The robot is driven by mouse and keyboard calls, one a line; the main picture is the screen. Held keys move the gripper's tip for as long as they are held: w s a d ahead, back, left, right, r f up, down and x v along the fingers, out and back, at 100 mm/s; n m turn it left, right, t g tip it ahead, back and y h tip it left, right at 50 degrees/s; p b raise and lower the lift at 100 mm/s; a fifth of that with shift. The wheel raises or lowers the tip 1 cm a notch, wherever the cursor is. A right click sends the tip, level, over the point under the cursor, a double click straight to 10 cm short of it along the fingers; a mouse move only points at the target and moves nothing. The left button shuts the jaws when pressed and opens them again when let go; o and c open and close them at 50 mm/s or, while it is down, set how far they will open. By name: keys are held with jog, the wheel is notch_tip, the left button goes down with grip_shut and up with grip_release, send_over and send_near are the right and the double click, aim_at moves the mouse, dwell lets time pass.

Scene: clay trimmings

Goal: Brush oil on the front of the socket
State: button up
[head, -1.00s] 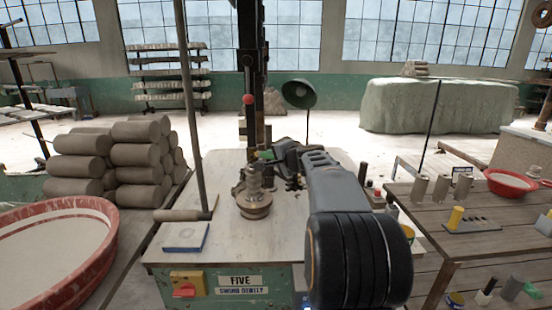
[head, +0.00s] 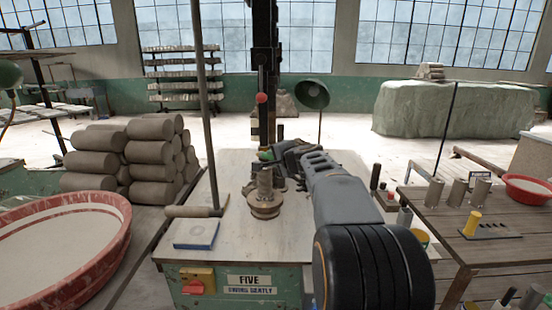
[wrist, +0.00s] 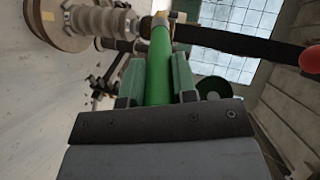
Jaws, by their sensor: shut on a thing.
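My gripper (wrist: 157,85) is shut on the green handle of a brush (wrist: 160,62). The brush's pale metal collar is at the top of the wrist view; its bristles are hard to make out. A ribbed, stepped post on a round brownish base, apparently the socket (head: 265,184), stands upright on the worktable; it also shows in the wrist view (wrist: 95,20), left of the brush. In the head view my gripper (head: 277,153) is just behind and above the post's top. I cannot tell whether the brush touches it.
On the worktable (head: 235,240) a blue-edged block (head: 196,233) and a wooden-handled roller (head: 192,211) lie left of the post. A dark upright column (head: 264,80) with a red-knobbed lever stands behind. A side table (head: 450,215) with cylinders stands right; a red basin (head: 115,225) is left.

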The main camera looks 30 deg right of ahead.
jog(key=shift+s+a+b, duration=0.25)
jog(key=shift+s+a, duration=0.15)
jog(key=shift+s, duration=0.25)
jog(key=shift+s+a+b, duration=0.25)
jog(key=shift+s+a, duration=0.1)
jog(key=shift+s, duration=0.35)
jog(key=shift+s+a+b, duration=0.25)
jog(key=shift+s+a, duration=0.15)
jog(key=shift+s, duration=0.25)
jog(key=s, duration=0.1)
jog(key=s+a, duration=0.1)
jog(key=shift+s+a+b, duration=0.25)
jog(key=shift+s+b, duration=0.05)
jog(key=shift+b, duration=0.1)
jog(key=w+d, duration=0.1)
jog(key=w, duration=0.1)
jog(key=w+d+f+b, duration=0.1)
jog(key=w, duration=0.1)
jog(key=w+d, duration=0.1)
jog(key=shift+w+d+f, duration=0.2)
jog(key=shift+w+f, duration=0.15)
jog(key=shift+w, duration=0.05)
jog(key=shift+w+d, duration=0.3)
jog(key=shift+w, duration=0.2)
jog(key=shift+w+d, duration=0.25)
jog(key=shift+w, duration=0.25)
dwell(0.4)
